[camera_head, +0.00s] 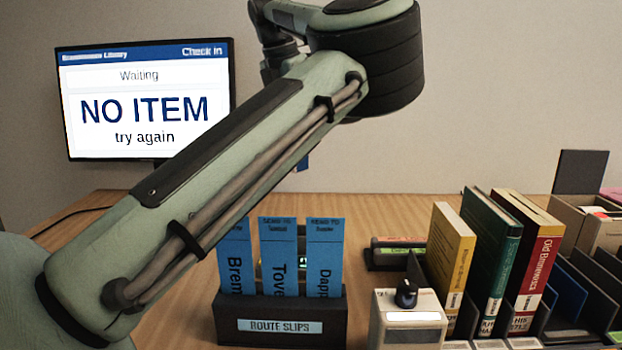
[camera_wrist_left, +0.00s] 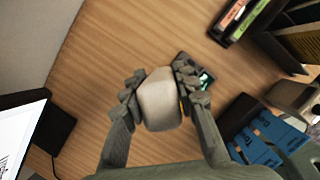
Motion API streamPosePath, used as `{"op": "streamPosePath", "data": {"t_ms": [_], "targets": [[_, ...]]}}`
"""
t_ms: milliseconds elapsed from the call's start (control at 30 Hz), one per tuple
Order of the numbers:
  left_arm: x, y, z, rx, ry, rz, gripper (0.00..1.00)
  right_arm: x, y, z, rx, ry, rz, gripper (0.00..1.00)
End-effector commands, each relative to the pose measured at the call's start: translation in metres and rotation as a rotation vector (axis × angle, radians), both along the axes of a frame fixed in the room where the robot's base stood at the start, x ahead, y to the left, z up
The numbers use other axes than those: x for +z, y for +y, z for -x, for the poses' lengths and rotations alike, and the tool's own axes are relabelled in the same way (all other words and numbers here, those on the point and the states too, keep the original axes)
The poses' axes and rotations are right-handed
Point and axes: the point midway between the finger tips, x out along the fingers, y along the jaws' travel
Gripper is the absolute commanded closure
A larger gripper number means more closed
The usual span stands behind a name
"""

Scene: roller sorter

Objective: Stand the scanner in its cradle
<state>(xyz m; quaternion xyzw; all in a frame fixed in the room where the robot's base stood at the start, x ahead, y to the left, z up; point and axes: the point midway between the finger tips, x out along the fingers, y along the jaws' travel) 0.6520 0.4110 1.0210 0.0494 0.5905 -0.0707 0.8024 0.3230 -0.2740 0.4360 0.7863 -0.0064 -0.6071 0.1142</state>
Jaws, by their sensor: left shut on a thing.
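In the left wrist view my left gripper (camera_wrist_left: 157,92) is shut on a pale, rounded body, apparently the scanner (camera_wrist_left: 160,105). The fingers grip it from both sides, and it hides what lies directly beyond it. A small dark device with a green-lit face (camera_wrist_left: 206,80) shows just beyond the right fingers, partly covered; I cannot tell whether it is the cradle. In the head view my left arm crosses the picture and hides the gripper and the scanner. My right gripper is in neither view.
The route slips holder (camera_head: 282,325) with blue slips stands front centre. A grey box with a black knob (camera_head: 407,305) and upright books (camera_head: 490,250) stand right. A black rack with coloured labels (camera_head: 395,262) lies behind. The monitor (camera_head: 145,100) reads "NO ITEM".

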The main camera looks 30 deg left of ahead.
Motion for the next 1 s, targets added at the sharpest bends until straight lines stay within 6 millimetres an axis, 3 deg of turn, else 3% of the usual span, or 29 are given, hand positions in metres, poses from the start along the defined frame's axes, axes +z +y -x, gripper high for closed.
{"op": "streamPosePath", "data": {"t_ms": [200, 400, 867, 1000], "targets": [[-0.039, -0.028, 0.022, -0.541, -0.003, 0.002, 1.00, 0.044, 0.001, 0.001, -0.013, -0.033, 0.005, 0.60], [-0.055, -0.044, 0.034, -0.806, -0.002, -0.003, 1.00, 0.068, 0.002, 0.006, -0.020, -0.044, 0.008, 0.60], [-0.080, -0.046, 0.035, -0.851, -0.002, -0.005, 1.00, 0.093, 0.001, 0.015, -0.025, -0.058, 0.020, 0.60], [-0.087, -0.046, 0.035, -0.851, -0.002, -0.005, 1.00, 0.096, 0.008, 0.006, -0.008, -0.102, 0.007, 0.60]]}}
